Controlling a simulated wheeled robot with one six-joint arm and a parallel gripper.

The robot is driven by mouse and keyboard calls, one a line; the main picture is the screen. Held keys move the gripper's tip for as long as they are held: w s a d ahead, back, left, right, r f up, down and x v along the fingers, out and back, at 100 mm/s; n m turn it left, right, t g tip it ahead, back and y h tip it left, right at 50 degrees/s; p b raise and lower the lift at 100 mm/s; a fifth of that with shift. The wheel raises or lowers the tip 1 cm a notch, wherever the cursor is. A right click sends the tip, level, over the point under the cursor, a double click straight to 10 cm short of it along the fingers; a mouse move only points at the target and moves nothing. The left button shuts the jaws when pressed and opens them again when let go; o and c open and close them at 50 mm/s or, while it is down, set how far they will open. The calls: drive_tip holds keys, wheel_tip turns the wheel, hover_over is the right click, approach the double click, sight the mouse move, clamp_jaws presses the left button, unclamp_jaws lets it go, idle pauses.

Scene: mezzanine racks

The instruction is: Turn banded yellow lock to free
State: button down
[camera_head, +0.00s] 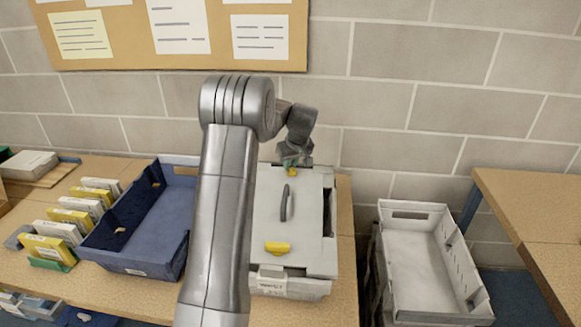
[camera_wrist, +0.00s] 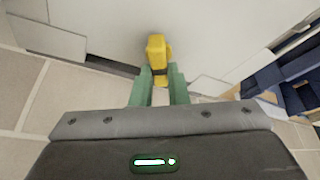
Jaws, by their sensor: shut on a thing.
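A light grey lidded tote (camera_head: 305,210) stands on the workbench, with a dark handle (camera_head: 286,203) in the middle of its lid. A yellow lock with a dark band (camera_wrist: 156,48) sits at the tote's far edge; a bit of it shows in the head view (camera_head: 292,171). My gripper (camera_head: 294,160) is over that far edge. In the wrist view, my gripper's green fingers (camera_wrist: 160,82) are shut on the banded yellow lock, one on each side. A second yellow lock (camera_head: 277,247) lies crosswise at the tote's near edge; I see no band on it.
A blue open bin (camera_head: 147,225) stands left of the tote, with several yellow and white boxes (camera_head: 75,217) beyond it. A grey open bin (camera_head: 427,260) stands to the right, below another table (camera_head: 540,215). A block wall with a corkboard (camera_head: 110,35) is close behind.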

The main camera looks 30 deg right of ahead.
drive_tip(key=n+y+b, duration=0.1)
drive_tip(key=n+y, duration=0.1)
drive_tip(key=n, duration=0.3)
drive_tip(key=shift+n, duration=0.4)
drive_tip(key=n+y, duration=0.1)
drive_tip(key=n, duration=0.1)
drive_tip(key=n+g+y+p, duration=0.1)
drive_tip(key=n, duration=0.2)
drive_tip(key=shift+n+g, duration=0.3)
drive_tip(key=c, duration=1.4)
unclamp_jaws()
drive_tip(key=v, duration=1.3)
drive_tip(key=shift+r, duration=0.4)
